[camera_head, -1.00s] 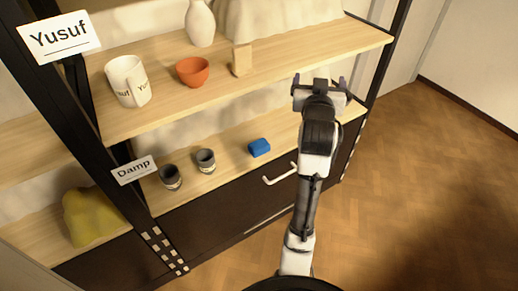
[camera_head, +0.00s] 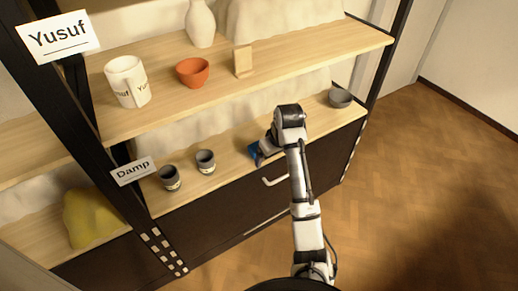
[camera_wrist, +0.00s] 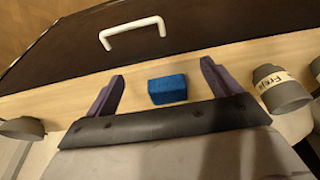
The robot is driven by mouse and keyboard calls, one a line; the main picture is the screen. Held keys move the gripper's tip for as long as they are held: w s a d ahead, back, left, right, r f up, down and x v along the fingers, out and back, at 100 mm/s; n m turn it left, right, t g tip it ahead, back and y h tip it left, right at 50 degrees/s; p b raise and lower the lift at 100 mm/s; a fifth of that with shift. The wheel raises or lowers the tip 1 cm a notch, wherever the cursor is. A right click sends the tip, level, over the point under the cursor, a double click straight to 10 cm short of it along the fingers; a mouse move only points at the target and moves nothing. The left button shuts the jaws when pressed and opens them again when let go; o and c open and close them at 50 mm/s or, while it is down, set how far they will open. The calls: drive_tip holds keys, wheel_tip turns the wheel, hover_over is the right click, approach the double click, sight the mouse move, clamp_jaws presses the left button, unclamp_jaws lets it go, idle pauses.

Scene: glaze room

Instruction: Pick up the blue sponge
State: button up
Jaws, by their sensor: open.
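The blue sponge (camera_wrist: 168,89) lies on the lower wooden shelf. In the wrist view it sits between the two purple fingers of my gripper (camera_wrist: 160,88), with a gap on each side. My gripper is open and empty. In the head view my gripper (camera_head: 259,152) is down at the lower shelf, and the sponge (camera_head: 253,150) is partly hidden by it.
Two grey cups (camera_head: 170,178) (camera_head: 205,161) stand left of the sponge, and a grey bowl (camera_head: 340,97) stands at the shelf's right. The upper shelf (camera_head: 290,50) with a white mug (camera_head: 127,82) and orange bowl (camera_head: 192,72) is above. A white handle (camera_head: 275,177) is below.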

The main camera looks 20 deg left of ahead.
sight(252, 148)
drive_tip(key=w+a, duration=0.2)
drive_tip(key=a, duration=0.1)
drive_tip(key=shift+w+r, duration=0.1)
drive_tip(key=w+a, duration=0.2)
drive_tip(key=a, duration=0.1)
drive_tip(key=shift+w+p, duration=0.2)
drive_tip(key=shift+p, duration=0.15)
drive_tip(key=shift+x, duration=1.5)
drive_tip(key=shift+s+d, duration=0.1)
drive_tip(key=c, duration=1.1)
drive_tip(key=shift+o, duration=0.2)
drive_tip(key=shift+r, duration=0.1)
